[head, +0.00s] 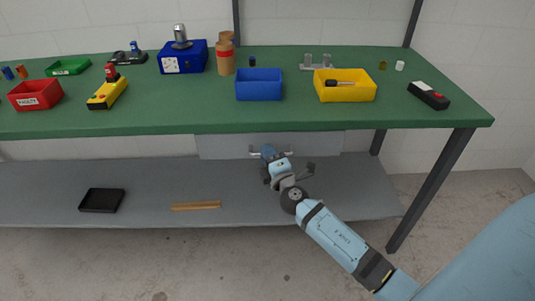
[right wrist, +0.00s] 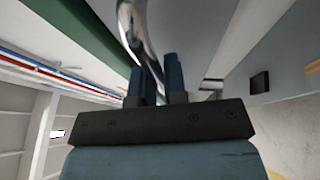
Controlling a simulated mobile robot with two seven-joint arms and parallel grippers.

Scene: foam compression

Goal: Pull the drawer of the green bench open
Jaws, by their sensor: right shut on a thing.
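The green bench (head: 180,118) stands across the head view. Its grey drawer front (head: 222,146) hangs under the middle of the top, and it looks flush with the bench edge. A shiny metal handle (head: 256,154) is on the drawer front; in the right wrist view the handle (right wrist: 137,35) is a curved bar running down between the fingers. My right gripper (right wrist: 160,78) is shut on this handle, its two dark fingers on either side of it. In the head view my right gripper (head: 268,154) hides part of the handle. My left gripper is not in view.
On the top stand a blue bin (head: 259,86), a yellow bin (head: 345,88), a red bin (head: 35,95) and other items. The lower shelf (head: 145,185) holds a black tray (head: 102,200) and wooden strips (head: 195,206). A dark bench leg (head: 432,190) stands right of my arm.

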